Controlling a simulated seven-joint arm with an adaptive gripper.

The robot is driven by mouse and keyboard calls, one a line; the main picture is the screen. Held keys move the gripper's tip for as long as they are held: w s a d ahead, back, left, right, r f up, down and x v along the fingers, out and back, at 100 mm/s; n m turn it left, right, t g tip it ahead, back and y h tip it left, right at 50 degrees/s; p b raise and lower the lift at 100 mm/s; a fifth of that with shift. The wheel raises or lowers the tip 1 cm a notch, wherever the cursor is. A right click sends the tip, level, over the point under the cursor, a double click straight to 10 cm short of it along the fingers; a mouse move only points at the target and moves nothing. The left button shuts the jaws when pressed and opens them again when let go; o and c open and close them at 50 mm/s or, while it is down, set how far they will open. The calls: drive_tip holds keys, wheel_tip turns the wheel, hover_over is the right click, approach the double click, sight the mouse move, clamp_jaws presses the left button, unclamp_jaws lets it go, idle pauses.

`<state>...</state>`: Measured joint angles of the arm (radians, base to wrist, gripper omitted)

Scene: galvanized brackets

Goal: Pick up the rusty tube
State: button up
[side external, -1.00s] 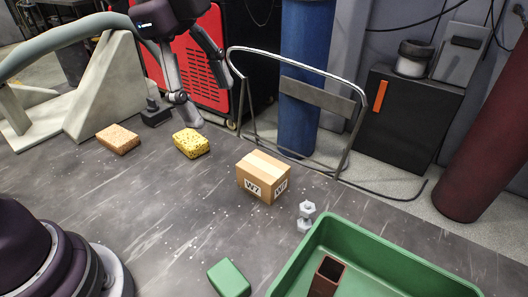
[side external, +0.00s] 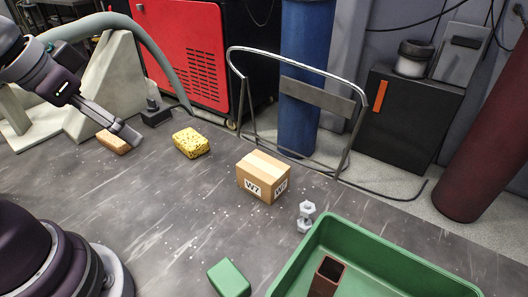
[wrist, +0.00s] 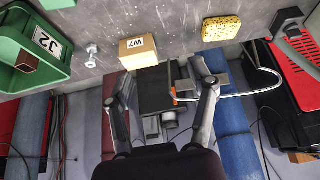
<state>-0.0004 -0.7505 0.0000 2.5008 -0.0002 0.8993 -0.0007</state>
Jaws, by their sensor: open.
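The rusty tube (side external: 327,275) is a brown, square, hollow piece with a dark open end. It stands in the green bin (side external: 405,254) at the lower right of the side view, its lower part cut off by the frame. In the wrist view the tube (wrist: 28,62) shows at the far left inside the bin (wrist: 12,28). My gripper (side external: 128,136) is at the upper left in the side view, by the orange-brown sponge and far from the tube. In the wrist view my gripper (wrist: 163,80) has its fingers spread, with nothing held between them.
A cardboard box (side external: 263,178), a galvanized bolt-like piece (side external: 306,217), a yellow sponge (side external: 191,143), an orange-brown sponge (side external: 113,143) and a green block (side external: 229,278) are on the grey table. A metal frame (side external: 290,88) stands at the back edge. The table's middle left is clear.

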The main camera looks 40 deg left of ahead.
drive_tip(key=shift+o, duration=0.5)
drive_tip(key=n+g+h, duration=0.5)
drive_tip(key=n+g, duration=0.1)
drive_tip(key=n, duration=1.2)
hover_over(331, 288)
drive_tip(key=w+a, duration=0.1)
drive_tip(key=a, duration=0.2)
wheel_tip(331, 288, down, 8)
drive_tip(key=shift+w+a+f, duration=0.1)
drive_tip(key=shift+w, duration=0.05)
drive_tip(key=shift+y, duration=0.3)
drive_tip(key=x, duration=0.9)
drive_tip(key=shift+w+f, duration=0.25)
drive_tip(key=shift+f, duration=0.15)
drive_tip(key=shift+a, duration=0.1)
drive_tip(key=shift+c, duration=0.4)
clamp_jaws()
